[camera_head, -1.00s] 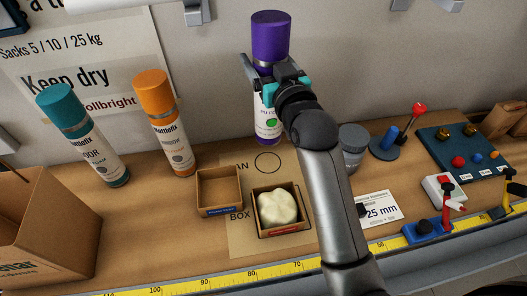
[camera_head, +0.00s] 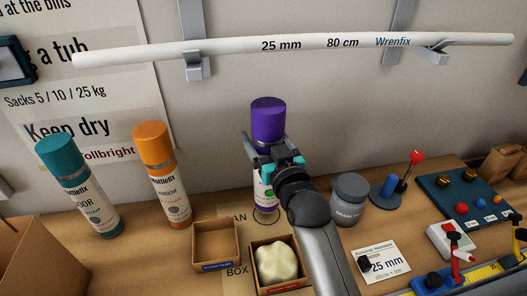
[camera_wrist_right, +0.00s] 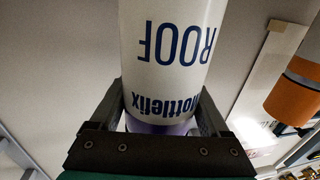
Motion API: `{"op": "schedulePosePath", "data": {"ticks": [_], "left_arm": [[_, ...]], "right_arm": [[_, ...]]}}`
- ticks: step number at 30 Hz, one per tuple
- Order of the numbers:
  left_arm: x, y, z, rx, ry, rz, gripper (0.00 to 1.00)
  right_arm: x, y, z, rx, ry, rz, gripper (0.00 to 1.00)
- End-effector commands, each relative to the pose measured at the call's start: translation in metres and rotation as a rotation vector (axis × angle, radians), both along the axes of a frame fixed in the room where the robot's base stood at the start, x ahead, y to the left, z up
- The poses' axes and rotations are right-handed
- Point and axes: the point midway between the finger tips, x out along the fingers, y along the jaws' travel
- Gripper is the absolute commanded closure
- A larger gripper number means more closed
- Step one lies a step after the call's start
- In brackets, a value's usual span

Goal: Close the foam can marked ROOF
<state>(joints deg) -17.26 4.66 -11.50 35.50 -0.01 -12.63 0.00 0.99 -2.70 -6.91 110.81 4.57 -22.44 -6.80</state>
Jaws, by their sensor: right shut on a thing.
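The ROOF foam can is white with a purple cap (camera_head: 268,122) on top, upright, at the back of the bench. My right gripper (camera_head: 272,160) is shut on the can near the top of its label, just under the cap. In the right wrist view the can's body (camera_wrist_right: 170,45) shows the word ROOF upside down, between my fingers (camera_wrist_right: 160,122), with a purple band by them. The can's base is close behind a printed circle on the mat (camera_head: 238,222); I cannot tell whether it touches the surface. My left gripper is not in view.
A teal-capped can (camera_head: 80,188) and an orange-capped can (camera_head: 162,175) stand left. A small box (camera_head: 217,245) and a box with foam (camera_head: 280,285) sit in front. A grey jar (camera_head: 350,200) stands right. A white pipe (camera_head: 240,46) hangs on wall brackets above.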

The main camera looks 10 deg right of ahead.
Motion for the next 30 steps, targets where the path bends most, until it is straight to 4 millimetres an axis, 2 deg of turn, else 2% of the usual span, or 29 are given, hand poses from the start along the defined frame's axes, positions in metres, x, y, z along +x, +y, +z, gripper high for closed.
{"op": "schedulePosePath", "data": {"ticks": [3, 9, 12, 25, 26, 30], "left_arm": [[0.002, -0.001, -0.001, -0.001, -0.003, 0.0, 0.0], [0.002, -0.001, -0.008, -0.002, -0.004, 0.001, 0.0], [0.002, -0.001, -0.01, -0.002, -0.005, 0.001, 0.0], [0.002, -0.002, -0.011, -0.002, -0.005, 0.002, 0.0], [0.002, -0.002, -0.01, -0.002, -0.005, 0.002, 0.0], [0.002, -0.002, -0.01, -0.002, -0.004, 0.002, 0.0]], "right_arm": [[0.0, 0.0, 0.0, 0.0, -0.007, 0.0, 1.0], [0.0, 0.0, -0.028, -0.001, -0.004, 0.0, 1.0], [0.0, 0.0, -0.035, -0.001, -0.006, -0.001, 1.0], [0.0, 0.0, -0.038, 0.0, -0.008, -0.001, 1.0], [0.0, 0.0, -0.04, -0.001, 0.0, 0.0, 0.17], [0.0, 0.0, -0.04, -0.001, 0.0, 0.0, 0.01]]}}
